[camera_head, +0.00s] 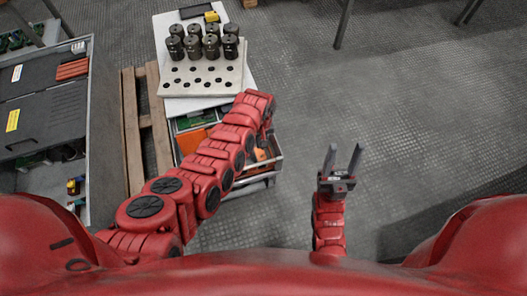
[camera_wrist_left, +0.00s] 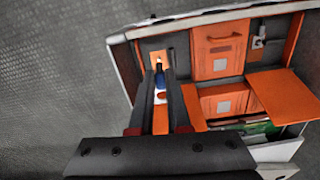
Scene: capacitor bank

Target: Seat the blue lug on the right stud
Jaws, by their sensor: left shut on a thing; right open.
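My left gripper (camera_wrist_left: 160,72) is shut on the small blue lug (camera_wrist_left: 159,77) in the left wrist view. The lug sits between the fingertips, in front of an upright orange strip (camera_wrist_left: 157,58) in an open cabinet (camera_wrist_left: 150,46). A pale fitting with a dark spot shows on that strip near the lug; I cannot tell whether it is a stud or whether the lug touches it. In the head view my left arm hides its own gripper. My right gripper (camera_head: 343,160) is open and empty over the floor, away from the cabinet.
Orange boxes (camera_wrist_left: 220,48) and an orange flap (camera_wrist_left: 283,93) stand right of the lug inside the cabinet. Several dark cylinders (camera_head: 193,46) stand on a perforated plate (camera_head: 178,88) on top. A wooden pallet (camera_head: 129,130) lies left. Floor right of the cabinet is clear.

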